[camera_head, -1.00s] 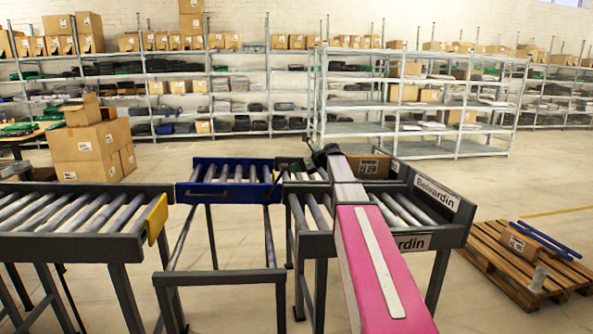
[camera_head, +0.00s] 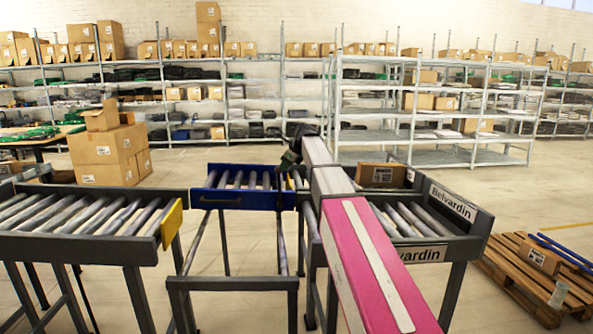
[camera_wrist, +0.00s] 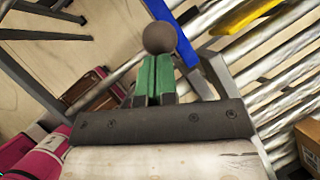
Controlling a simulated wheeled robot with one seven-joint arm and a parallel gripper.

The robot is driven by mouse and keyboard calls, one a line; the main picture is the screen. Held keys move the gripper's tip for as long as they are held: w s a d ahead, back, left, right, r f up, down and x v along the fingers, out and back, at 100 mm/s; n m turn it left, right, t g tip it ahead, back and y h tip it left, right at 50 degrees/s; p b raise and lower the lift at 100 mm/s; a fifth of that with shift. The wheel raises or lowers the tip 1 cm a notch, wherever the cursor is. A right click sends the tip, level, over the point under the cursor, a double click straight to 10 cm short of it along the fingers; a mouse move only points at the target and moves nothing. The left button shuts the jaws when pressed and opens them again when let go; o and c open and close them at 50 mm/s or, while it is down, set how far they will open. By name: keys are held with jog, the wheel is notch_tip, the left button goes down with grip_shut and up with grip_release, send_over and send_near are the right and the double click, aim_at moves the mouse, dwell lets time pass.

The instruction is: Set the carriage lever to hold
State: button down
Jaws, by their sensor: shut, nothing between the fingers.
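The blue-framed roller carriage (camera_head: 243,198) stands at the gap between the left and right conveyor sections in the head view. In the wrist view, a dark round knob (camera_wrist: 160,38) shows just beyond the fingertips, probably the carriage lever's; its shaft is hidden. My gripper (camera_wrist: 155,62) has its green fingers together, with nothing between them. Whether they touch the knob I cannot tell. In the head view my gripper (camera_head: 288,160) is small and dark at the carriage's right end. The lever and its markings cannot be made out there.
A left roller conveyor (camera_head: 80,240) has a yellow end piece (camera_head: 172,222). The right conveyor, labelled Belvardin (camera_head: 453,203), carries a cardboard box (camera_head: 381,175). A pallet (camera_head: 525,275) lies at the right. Cartons (camera_head: 105,158) stand at the left. Open floor lies behind the conveyors.

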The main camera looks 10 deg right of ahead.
jog(key=a+h, duration=0.3)
jog(key=a, duration=0.4)
jog(key=shift+a+f+n, duration=0.3)
dwell(0.3)
jog(key=d+v, duration=0.1)
jog(key=v, duration=1.2)
jog(key=shift+s+f, duration=0.25)
jog(key=shift+s, duration=0.15)
